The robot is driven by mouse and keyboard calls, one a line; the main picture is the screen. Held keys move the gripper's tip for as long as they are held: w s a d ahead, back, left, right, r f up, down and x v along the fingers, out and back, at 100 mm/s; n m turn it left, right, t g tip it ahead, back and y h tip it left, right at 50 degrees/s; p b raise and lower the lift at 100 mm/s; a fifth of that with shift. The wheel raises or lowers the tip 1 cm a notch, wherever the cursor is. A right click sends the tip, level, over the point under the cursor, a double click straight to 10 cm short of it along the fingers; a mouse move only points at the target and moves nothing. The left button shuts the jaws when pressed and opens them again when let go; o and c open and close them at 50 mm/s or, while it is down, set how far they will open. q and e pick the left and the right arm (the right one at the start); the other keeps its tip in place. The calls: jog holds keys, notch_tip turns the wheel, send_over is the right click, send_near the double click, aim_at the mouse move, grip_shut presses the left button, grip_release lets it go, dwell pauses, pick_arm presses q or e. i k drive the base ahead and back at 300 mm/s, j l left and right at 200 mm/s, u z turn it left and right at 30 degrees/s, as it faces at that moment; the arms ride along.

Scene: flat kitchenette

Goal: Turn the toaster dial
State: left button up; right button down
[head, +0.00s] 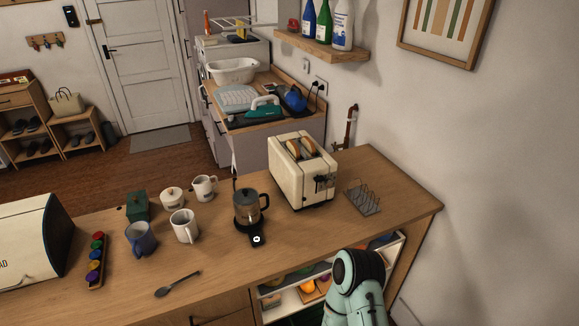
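The cream toaster (289,180) stands upright on the wooden counter, right of the kettle. Two slices of bread (301,148) stick up from its top slots. Its dark control panel (323,184) is on the narrow end facing front right. The lever and dial there are too small to tell apart clearly. A teal link of my arm shows at the bottom right, in front of the counter and apart from the toaster. Neither gripper is in view.
A kettle (247,208) stands left of the toaster, and a wire toast rack (363,199) lies to its right. Mugs, a spoon (177,285) and a bread bin (32,236) are further left. The counter (310,232) is clear in front of the toaster. Open shelves lie below.

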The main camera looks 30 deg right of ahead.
aim_at(328, 182)
jog(key=z, duration=1.3)
jog(key=l, duration=0.15)
jog(key=i+u, duration=0.05)
